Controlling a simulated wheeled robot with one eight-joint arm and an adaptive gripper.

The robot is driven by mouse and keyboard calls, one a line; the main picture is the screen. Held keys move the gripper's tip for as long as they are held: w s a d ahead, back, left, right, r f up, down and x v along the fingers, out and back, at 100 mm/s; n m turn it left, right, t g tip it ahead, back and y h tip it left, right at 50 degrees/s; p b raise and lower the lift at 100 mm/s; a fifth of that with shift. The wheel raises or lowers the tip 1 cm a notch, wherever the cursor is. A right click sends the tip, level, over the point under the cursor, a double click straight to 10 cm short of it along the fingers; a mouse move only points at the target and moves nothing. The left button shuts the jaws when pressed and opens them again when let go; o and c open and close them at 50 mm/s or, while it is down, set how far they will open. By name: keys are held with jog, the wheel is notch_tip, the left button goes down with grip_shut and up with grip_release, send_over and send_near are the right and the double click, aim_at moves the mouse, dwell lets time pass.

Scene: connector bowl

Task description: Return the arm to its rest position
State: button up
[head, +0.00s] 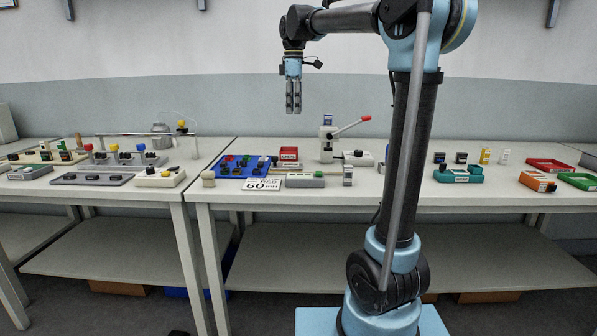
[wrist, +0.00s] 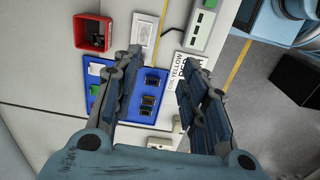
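My arm (head: 408,150) stands upright in front of the right-hand table, its upper part bent over to the left. My gripper (head: 293,108) hangs from its end, pointing down, high above the table and touching nothing in the head view. In the wrist view my gripper (wrist: 159,64) has its two dark fingers apart with a clear gap between them. Nothing is held. Below the fingers lies a blue tray (wrist: 140,119) with dark connector pieces, partly hidden by the left finger.
The right table (head: 460,201) carries the blue tray (head: 228,173), a red bin (head: 289,153), a printed card (head: 263,184) and a press with a red lever (head: 352,126). Colored trays stand at right. The left table (head: 90,188) holds more fixtures. Air around my gripper is clear.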

jog(key=s+d+f+m+t, duration=0.1)
jog(key=s+d+f+m, duration=0.8)
jog(key=s+d+f, duration=0.6)
jog(key=s+d+f+m, duration=0.2)
jog(key=s+f+m, duration=0.2)
jog(key=s+f, duration=0.4)
jog(key=s+d+f+m+t, duration=0.1)
jog(key=s+d+f+m, duration=0.2)
jog(key=s+f, duration=0.5)
notch_tip(320, 180, down, 4)
jog(key=shift+s+d+r+m, duration=0.15)
jog(key=shift+d+m, duration=0.1)
jog(key=shift+m, duration=0.35)
